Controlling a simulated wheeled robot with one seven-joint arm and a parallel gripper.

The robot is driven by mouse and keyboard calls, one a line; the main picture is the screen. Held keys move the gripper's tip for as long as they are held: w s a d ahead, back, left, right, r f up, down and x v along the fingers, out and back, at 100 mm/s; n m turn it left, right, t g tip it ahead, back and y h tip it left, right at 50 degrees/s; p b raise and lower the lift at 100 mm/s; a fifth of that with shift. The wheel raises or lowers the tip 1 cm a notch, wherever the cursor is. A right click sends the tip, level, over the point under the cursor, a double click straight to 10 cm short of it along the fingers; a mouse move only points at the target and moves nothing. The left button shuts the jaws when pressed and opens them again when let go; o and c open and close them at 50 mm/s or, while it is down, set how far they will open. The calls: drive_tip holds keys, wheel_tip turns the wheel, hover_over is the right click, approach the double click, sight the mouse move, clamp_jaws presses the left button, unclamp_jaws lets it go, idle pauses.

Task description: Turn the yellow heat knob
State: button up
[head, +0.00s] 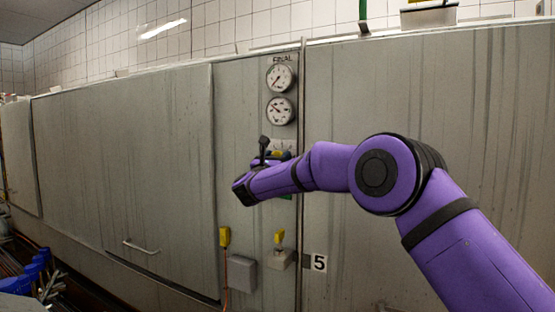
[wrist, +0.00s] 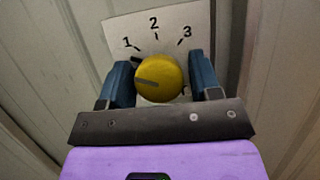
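The yellow heat knob (wrist: 158,82) is round, with a dark line on its face pointing left. It sits on a pale plate (wrist: 188,22) marked 1, 2 and 3 in an arc above it. A small black tip shows at its upper left, near the 1. My gripper (wrist: 161,70) is open, with one blue finger on each side of the knob. A narrow gap shows on the right; on the left I cannot tell whether the finger touches. In the head view my gripper (head: 277,156) is at the wall panel, where my wrist mostly hides the knob.
Two round gauges (head: 280,92) are on the grey metal wall above the knob plate. A door handle (head: 141,247) is at left. Blue objects (head: 33,270) stand lower left.

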drive_tip(key=c, duration=0.6)
drive_tip(key=shift+m, duration=0.3)
drive_tip(key=m+g+h, duration=0.1)
drive_tip(key=m+h, duration=0.1)
drive_tip(key=m, duration=0.3)
drive_tip(key=shift+a, duration=0.1)
drive_tip(key=m+g+h, duration=0.1)
drive_tip(key=m, duration=0.2)
drive_tip(key=m+g+h, duration=0.1)
drive_tip(key=m+g, duration=0.1)
drive_tip(key=m, duration=0.2)
drive_tip(key=m+g, duration=0.1)
drive_tip(key=m, duration=0.1)
drive_tip(key=m+g, duration=0.1)
drive_tip(key=m, duration=0.2)
drive_tip(key=shift+m+g+h, duration=0.3)
drive_tip(key=shift+h, duration=0.1)
drive_tip(key=shift+m+g+y, duration=0.4)
drive_tip(key=shift+m+g, duration=0.2)
drive_tip(key=shift+m, duration=1.3)
